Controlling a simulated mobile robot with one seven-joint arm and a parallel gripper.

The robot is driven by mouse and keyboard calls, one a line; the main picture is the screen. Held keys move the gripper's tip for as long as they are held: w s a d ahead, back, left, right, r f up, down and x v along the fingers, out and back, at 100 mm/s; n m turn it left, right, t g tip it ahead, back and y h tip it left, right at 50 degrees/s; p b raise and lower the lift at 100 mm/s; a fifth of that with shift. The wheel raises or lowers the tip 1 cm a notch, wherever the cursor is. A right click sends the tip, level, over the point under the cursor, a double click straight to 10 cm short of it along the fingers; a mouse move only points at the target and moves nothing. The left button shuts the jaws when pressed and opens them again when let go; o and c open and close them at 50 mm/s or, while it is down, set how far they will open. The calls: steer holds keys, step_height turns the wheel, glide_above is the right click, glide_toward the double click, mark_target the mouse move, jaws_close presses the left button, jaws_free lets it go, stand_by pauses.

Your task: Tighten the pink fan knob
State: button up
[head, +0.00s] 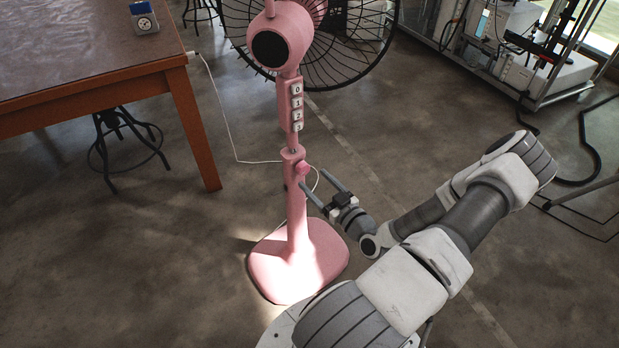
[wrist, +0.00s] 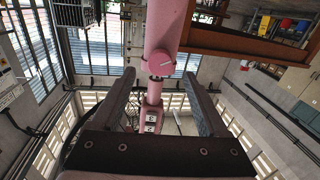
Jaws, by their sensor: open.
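The pink fan (head: 298,220) stands upright on its rounded pink base (head: 322,247). Its pink knob (head: 303,167) is on the collar of the pole, below the panel of white buttons (head: 297,104). My gripper (head: 313,180) is open and empty, to the right of the pole, with its fingers pointing toward the knob. In the wrist view the knob (wrist: 162,64) shows between and beyond the two fingertips (wrist: 159,72), apart from both. The wrist view looks upside down, with the button panel (wrist: 150,122) lower in the picture.
A wooden table (head: 95,85) with a small device (head: 144,18) stands at the left, a stool (head: 127,140) under it. A white cord (head: 222,110) runs behind the fan. A metal equipment rack (head: 530,55) is at the far right. Floor around the base is clear.

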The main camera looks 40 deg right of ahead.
mark_target(305, 171)
steer(key=shift+w+d, duration=0.1)
steer(key=shift+w, duration=1.7)
jaws_close()
